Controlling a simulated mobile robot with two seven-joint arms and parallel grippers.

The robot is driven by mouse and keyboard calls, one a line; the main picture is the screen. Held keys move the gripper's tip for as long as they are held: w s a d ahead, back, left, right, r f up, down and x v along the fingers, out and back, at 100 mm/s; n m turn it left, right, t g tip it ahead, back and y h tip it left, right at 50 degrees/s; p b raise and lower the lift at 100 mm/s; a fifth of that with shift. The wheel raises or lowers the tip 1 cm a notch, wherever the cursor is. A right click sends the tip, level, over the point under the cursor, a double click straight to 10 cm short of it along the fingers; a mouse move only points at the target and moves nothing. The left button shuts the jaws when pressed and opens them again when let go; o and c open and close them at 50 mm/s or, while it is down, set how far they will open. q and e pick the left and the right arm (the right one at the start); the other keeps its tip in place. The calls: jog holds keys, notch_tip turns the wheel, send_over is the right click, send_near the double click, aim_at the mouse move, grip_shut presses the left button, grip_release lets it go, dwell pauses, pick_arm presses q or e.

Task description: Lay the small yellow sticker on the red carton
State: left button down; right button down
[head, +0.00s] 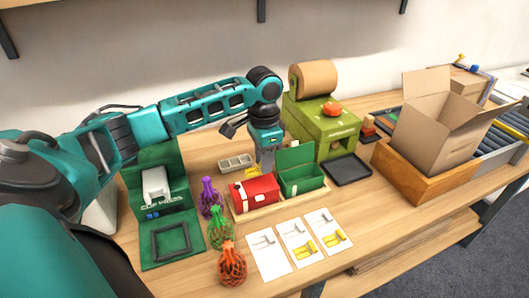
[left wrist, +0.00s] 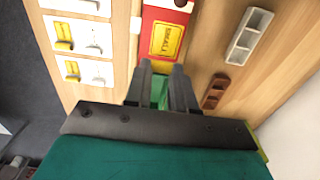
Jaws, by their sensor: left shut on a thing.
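My left gripper (head: 267,163) is shut on the small yellow sticker (head: 251,172), which juts left from the fingertips above the back of the red carton (head: 258,196). In the left wrist view the sticker (left wrist: 166,40), with dark print, lies in front of the red carton (left wrist: 153,14), just beyond the fingertips (left wrist: 161,68). Whether it touches the carton I cannot tell. The red carton lies in a wooden tray beside an open green carton (head: 303,181), part of which shows between my fingers. My right gripper is out of view.
Purple, green and orange net bags (head: 232,268) stand left of the tray. Printed cards (head: 298,243) lie in front. A grey compartment tray (head: 235,162) is behind. A green machine with a paper roll (head: 316,77), a black tray (head: 348,169) and a cardboard box (head: 432,130) stand right.

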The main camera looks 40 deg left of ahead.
aim_at(264, 183)
pick_arm(q)
jog(key=shift+f, duration=2.35)
jog(key=c, duration=0.9)
grip_release()
jog(key=shift+o, duration=0.2)
jog(key=shift+r, duration=3.45)
